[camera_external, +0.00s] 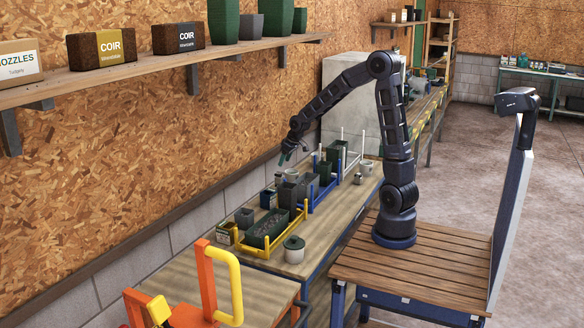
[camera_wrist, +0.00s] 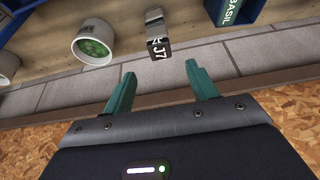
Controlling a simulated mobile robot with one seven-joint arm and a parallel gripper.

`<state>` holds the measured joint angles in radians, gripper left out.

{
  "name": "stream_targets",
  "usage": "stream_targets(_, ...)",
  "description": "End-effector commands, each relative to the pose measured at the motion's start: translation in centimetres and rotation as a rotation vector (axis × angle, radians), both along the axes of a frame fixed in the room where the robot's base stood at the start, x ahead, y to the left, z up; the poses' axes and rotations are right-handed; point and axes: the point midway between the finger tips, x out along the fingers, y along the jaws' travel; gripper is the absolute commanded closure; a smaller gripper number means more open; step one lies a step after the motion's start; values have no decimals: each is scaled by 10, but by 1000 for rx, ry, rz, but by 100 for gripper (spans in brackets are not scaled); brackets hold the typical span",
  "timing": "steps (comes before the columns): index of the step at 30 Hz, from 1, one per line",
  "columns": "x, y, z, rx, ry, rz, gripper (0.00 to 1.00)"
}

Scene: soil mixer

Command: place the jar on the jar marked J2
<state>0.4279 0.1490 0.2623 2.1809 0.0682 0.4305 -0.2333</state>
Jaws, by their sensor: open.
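My gripper (camera_wrist: 160,82) is open, with its two teal fingers apart and nothing between them. In the external view my gripper (camera_external: 287,159) hangs above the far part of the workbench near the wall. In the wrist view a small container with a dark label reading J7 (camera_wrist: 158,48) stands just beyond the fingertips, not touching them. A white round pot with green contents (camera_wrist: 94,42) is to its left. In the external view a pale lidded jar (camera_external: 294,250) stands at the near end of the bench. I cannot read a J2 mark on anything.
A yellow-framed tray (camera_external: 262,252) with a dark planter and a blue-framed rack (camera_external: 323,197) stand on the bench. A blue crate marked BASIL (camera_wrist: 229,12) is at the wrist view's upper right. A chipboard wall (camera_wrist: 40,150) is close to my gripper. A shelf (camera_external: 150,68) runs above.

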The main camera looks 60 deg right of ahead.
Motion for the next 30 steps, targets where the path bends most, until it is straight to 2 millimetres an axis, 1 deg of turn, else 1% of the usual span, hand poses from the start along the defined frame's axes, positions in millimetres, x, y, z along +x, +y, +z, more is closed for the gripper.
stream_targets(1,-2,0,5,-1,-2,-1,42)
stream_targets(7,-8,3,15,-2,0,0,42)
stream_targets(11,-25,13,33,-14,-1,6,42)
stream_targets(14,-48,25,53,-26,1,8,42)
stream_targets(15,-59,30,61,-31,1,10,42)
stream_targets(21,-113,52,95,-47,3,10,42)
stream_targets(26,-159,67,117,-52,1,7,42)
stream_targets(27,-170,70,122,-52,1,5,42)
stream_targets(29,-188,74,127,-51,0,5,42)
stream_targets(30,-200,77,131,-51,-1,5,42)
